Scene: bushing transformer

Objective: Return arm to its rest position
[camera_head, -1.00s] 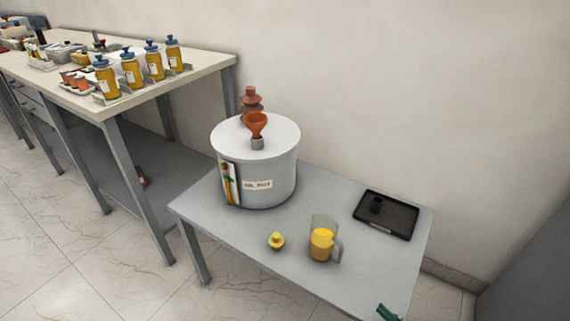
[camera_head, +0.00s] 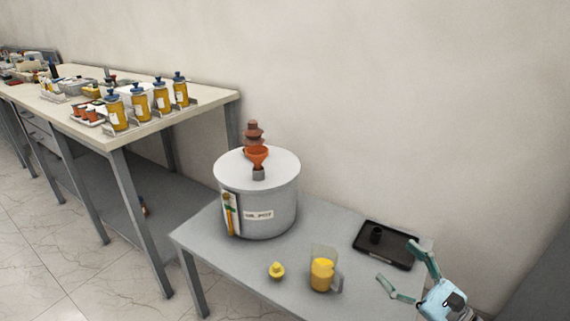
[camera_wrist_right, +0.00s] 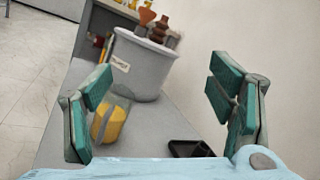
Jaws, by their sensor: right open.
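My right gripper (camera_head: 408,274) is at the lower right of the head view, open and empty, over the right end of the small grey table (camera_head: 225,258). In the right wrist view its two green fingers (camera_wrist_right: 160,103) stand wide apart with nothing between them in their grip. A clear jug (camera_head: 323,272) with yellow liquid stands on the table to the left of the gripper, apart from it. The jug also shows in the right wrist view (camera_wrist_right: 109,124), partly behind the left finger. My left gripper shows in neither view.
A white drum (camera_head: 270,210) with an orange funnel (camera_head: 257,156) on its lid stands on the table. A yellow stopper (camera_head: 276,270) lies near the front edge. A black tray (camera_head: 400,257) with a black part is close to my right gripper. Several yellow bottles stand on the workbench (camera_head: 205,99).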

